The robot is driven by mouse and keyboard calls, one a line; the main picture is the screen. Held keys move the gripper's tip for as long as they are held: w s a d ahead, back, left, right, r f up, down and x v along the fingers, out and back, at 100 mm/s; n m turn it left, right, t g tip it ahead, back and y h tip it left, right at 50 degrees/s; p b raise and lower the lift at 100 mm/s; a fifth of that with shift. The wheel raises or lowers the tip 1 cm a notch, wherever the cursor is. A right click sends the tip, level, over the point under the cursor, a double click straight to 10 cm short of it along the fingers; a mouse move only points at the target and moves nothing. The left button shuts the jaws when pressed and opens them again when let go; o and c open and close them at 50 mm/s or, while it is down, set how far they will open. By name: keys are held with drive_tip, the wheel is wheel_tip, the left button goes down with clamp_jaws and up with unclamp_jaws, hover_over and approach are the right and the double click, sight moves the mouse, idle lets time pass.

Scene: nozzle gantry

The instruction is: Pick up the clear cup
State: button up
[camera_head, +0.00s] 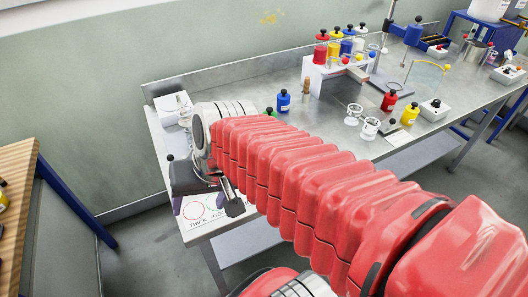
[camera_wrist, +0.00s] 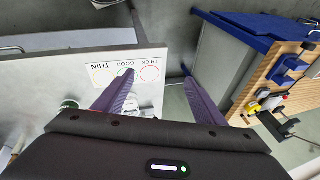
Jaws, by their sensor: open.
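Two small clear cups stand side by side on the steel bench in the head view. One clear cup (camera_head: 354,114) is a little farther back, and the other cup (camera_head: 370,129) looks whitish in part. My gripper (camera_wrist: 158,77) is open, with its purple fingers spread in the wrist view. In the head view my gripper (camera_head: 207,203) is at the bench's left end, well left of both cups, and partly hidden by my arm. A pale shape between the fingers in the wrist view is too unclear to name.
A sheet with coloured circles (camera_wrist: 124,72) lies at the bench corner. A wooden-topped bench (camera_head: 18,190) stands left, across a floor gap.

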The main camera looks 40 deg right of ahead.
drive_tip(key=w+d+f+m+t+y, duration=0.2)
drive_tip(key=w+d+f+m, duration=0.1)
drive_tip(key=d+m, duration=0.4)
drive_tip(key=w+d+f+m+t+y, duration=0.1)
drive_tip(key=w+d+f+m+y, duration=0.25)
drive_tip(key=m, duration=0.55)
drive_tip(key=d+f+m+t+h, duration=0.1)
drive_tip(key=d+m+t+h, duration=0.1)
drive_tip(key=d+m, duration=0.2)
drive_tip(key=s+d+f+m+t+h, duration=0.1)
drive_tip(key=d+m, duration=0.4)
drive_tip(key=d, duration=0.5)
drive_tip(key=s+d+f+m+t+h, duration=0.1)
drive_tip(key=d+f+m+t+h, duration=0.1)
drive_tip(key=d+m, duration=0.3)
drive_tip(key=shift+d+t+h, duration=0.35)
drive_tip(key=shift+d+t, duration=0.55)
drive_tip(key=shift+d, duration=0.35)
drive_tip(key=x, duration=0.7)
drive_tip(key=shift+w+a+f, duration=0.15)
drive_tip(key=shift+w+f, duration=0.05)
drive_tip(key=shift+w, duration=0.05)
drive_tip(key=shift+w+f, duration=0.2)
drive_tip(key=shift+w, duration=0.3)
